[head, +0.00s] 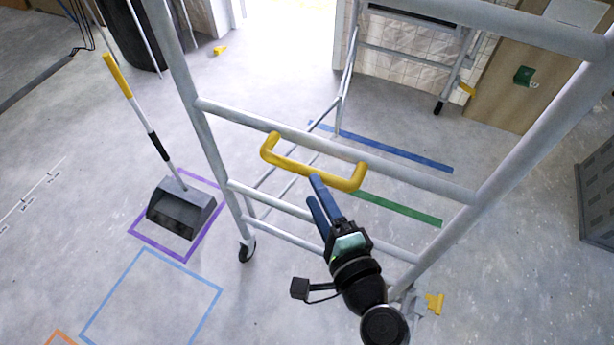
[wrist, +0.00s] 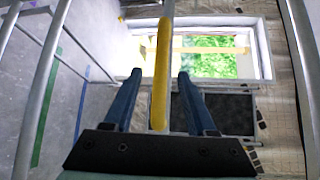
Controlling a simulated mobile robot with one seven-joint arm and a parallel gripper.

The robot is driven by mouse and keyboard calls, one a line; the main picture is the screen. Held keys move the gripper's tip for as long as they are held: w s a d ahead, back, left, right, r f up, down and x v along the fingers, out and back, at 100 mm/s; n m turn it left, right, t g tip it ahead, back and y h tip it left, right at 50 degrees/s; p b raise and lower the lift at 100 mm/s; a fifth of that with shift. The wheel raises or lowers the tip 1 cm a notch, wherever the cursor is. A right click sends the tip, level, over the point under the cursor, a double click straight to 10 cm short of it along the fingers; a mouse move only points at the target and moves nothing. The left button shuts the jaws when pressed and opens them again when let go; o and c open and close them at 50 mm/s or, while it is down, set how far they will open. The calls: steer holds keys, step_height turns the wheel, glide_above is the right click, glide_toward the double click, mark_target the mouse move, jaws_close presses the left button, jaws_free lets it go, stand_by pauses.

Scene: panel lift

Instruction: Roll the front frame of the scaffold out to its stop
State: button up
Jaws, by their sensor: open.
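The scaffold's front frame (head: 335,137) is of pale grey tubes and stands upright across the head view. A yellow U-shaped handle (head: 313,175) is fixed to its upper rung. A black caster (head: 246,251) shows at the foot of its left post. My gripper (head: 315,191) has two blue fingers, open, at the handle's middle bar. In the wrist view, the yellow handle (wrist: 160,80) runs lengthwise between the two spread fingers (wrist: 160,78). They are not closed on it. Whether a finger touches the bar, I cannot tell.
Behind the frame, a blue tape line (head: 395,150) and a green tape line (head: 400,208) lie on the floor. A dustpan (head: 181,208) stands in a purple square at left. An empty blue-taped square (head: 150,300) lies at the lower left. The floor there is clear.

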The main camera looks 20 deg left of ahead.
steer(key=f+v, duration=0.1)
steer(key=v, duration=0.5)
steer(key=shift+s+r, duration=0.25)
steer(key=shift+r, duration=0.25)
steer(key=shift+d, duration=0.15)
